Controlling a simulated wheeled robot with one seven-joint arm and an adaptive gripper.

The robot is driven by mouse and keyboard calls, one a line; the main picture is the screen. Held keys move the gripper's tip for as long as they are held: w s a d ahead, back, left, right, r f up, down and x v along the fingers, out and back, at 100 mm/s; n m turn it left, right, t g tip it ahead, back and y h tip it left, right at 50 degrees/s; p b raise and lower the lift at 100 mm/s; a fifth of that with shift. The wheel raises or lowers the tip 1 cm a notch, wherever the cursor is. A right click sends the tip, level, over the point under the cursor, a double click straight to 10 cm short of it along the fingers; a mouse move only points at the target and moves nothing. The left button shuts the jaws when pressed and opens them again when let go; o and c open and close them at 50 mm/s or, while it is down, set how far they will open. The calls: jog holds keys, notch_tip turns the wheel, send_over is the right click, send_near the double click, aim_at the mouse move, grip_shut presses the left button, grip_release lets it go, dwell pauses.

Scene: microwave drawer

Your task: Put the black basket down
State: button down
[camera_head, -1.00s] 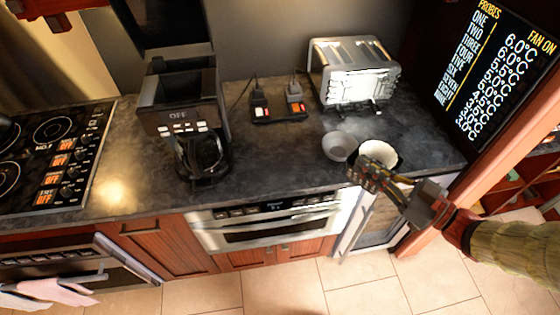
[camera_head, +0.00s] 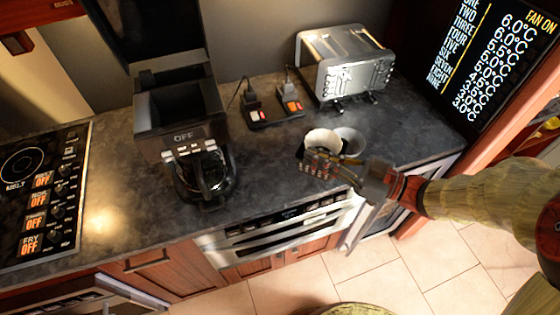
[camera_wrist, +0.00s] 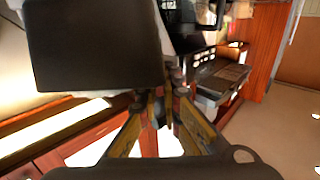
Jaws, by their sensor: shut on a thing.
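My gripper (camera_head: 326,168) is shut on the black basket (camera_head: 300,148) and holds it above the front part of the dark counter (camera_head: 265,185). A white, cup-like liner (camera_head: 323,138) shows inside the basket. Much of the basket is hidden behind my fingers in the head view. In the wrist view a large dark surface (camera_wrist: 95,45), which looks like the basket's side, is just beyond my fingers (camera_wrist: 160,105). I cannot tell how far the basket's bottom is above the counter.
A coffee maker (camera_head: 180,110) with a glass pot (camera_head: 203,178) stands to the left. A toaster (camera_head: 343,65) and plugged sockets (camera_head: 272,112) are behind. The counter between pot and basket is clear.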

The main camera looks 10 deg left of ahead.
aim_at(298, 152)
jog(key=w+a+f, duration=0.1)
jog(key=w+a+f+b, duration=0.1)
jog(key=a, duration=0.1)
jog(key=w+a+f+b, duration=0.1)
jog(key=a, duration=0.1)
jog(key=shift+w+a+f, duration=0.15)
jog(key=shift+a, duration=0.05)
jog(key=shift+w+a+f+b, duration=0.5)
jog(key=shift+a+f+b, duration=0.15)
jog(key=shift+f, duration=0.8)
jog(key=shift+w+a+f+b, duration=0.5)
jog(key=shift+a+f, duration=0.2)
jog(key=shift+f, duration=0.7)
jog(key=shift+w+a+f+b, duration=0.45)
jog(key=shift+a+f+b, duration=0.2)
jog(key=shift+f, duration=0.8)
jog(key=shift+f, duration=0.1)
jog(key=c, duration=2)
grip_release()
